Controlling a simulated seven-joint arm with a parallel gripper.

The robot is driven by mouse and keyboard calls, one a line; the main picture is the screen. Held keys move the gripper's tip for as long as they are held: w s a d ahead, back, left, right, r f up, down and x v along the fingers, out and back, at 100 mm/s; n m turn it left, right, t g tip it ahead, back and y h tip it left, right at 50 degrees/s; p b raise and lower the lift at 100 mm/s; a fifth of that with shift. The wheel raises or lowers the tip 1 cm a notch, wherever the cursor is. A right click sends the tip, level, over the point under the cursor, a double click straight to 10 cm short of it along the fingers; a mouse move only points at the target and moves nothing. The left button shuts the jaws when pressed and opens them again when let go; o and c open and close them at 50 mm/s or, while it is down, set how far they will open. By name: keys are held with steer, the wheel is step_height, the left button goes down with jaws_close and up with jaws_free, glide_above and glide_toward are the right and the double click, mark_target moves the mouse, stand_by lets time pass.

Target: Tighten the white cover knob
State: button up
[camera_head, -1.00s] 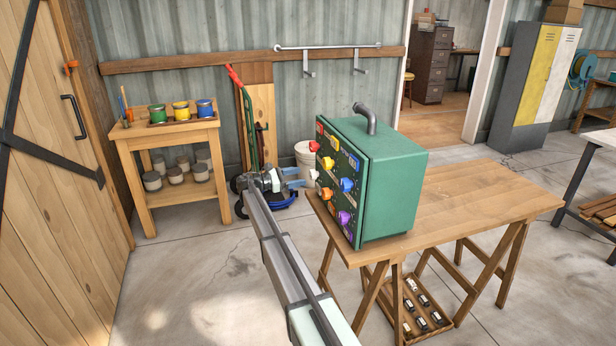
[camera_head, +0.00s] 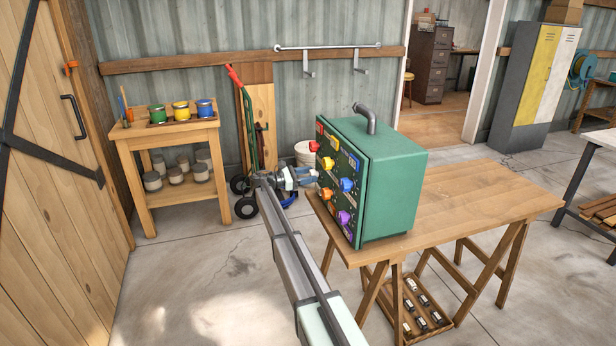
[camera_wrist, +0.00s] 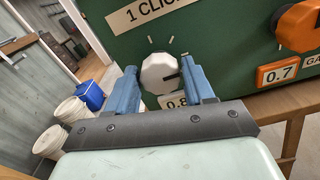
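The green cover box (camera_head: 395,190) stands on the wooden table, its knob panel facing left. In the wrist view the white knob (camera_wrist: 160,74), faceted with a dark pointer mark, sits on the green panel (camera_wrist: 222,32) below a label partly reading "1 CLIC". My gripper (camera_wrist: 162,72) has its two blue fingers on either side of the white knob. The fingers look open around it; I cannot tell whether either touches it. In the head view my gripper (camera_head: 308,175) is at the panel's left edge and largely hides the white knob.
An orange knob (camera_wrist: 296,27) with a 0.7 plate is right of the white one. Red, yellow, blue and purple knobs are also on the panel. The wooden table (camera_head: 480,200) has free room right of the box. White buckets (camera_wrist: 68,109) stand on the floor behind.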

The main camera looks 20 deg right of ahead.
steer(key=c, duration=0.7)
steer(key=shift+o, duration=0.2)
steer(key=m, duration=0.4)
steer(key=shift+s+m, duration=0.1)
steer(key=shift+m, duration=0.3)
steer(key=m, duration=0.4)
steer(key=shift+f+m, duration=0.1)
steer(key=shift+m, duration=4.5)
steer(key=shift+f, duration=0.1)
